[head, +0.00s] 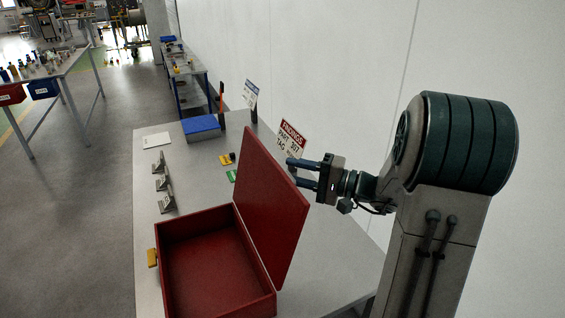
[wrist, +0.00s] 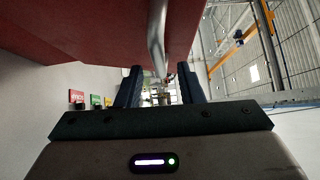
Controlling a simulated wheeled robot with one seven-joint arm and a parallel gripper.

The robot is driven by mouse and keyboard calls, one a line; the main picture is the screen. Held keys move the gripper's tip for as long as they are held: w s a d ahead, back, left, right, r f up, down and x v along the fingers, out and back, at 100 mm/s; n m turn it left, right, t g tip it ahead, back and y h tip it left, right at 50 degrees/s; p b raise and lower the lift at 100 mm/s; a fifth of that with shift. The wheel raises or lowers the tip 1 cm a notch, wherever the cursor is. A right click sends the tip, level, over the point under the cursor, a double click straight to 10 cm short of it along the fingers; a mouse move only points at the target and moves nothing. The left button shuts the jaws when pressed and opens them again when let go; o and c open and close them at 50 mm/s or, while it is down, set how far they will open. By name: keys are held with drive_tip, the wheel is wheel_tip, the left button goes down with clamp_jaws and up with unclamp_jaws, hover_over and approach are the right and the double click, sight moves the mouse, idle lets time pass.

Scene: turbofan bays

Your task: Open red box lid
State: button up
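The red box (head: 215,267) stands on the grey table with its lid (head: 270,205) swung up, leaning a little to the right. The inside that shows is empty. My gripper (head: 291,173) is to the right of the lid, near its upper right edge, with two fingers apart and pointing left. In the wrist view my gripper (wrist: 160,88) is also open, with the red lid (wrist: 90,25) filling the upper left. A curved metal bar (wrist: 157,35) runs down between the fingers; whether they touch it cannot be told.
A blue box (head: 202,128), several metal brackets (head: 162,183) and a white sheet (head: 156,140) lie on the table (head: 150,215). A red-and-white sign (head: 292,137) stands behind the lid. A pale wall is on the right. Open floor (head: 75,210) is on the left.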

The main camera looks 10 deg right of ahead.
sight(283, 166)
drive_tip(key=shift+p+x, duration=0.35)
drive_tip(key=shift+x, duration=1.6)
clamp_jaws()
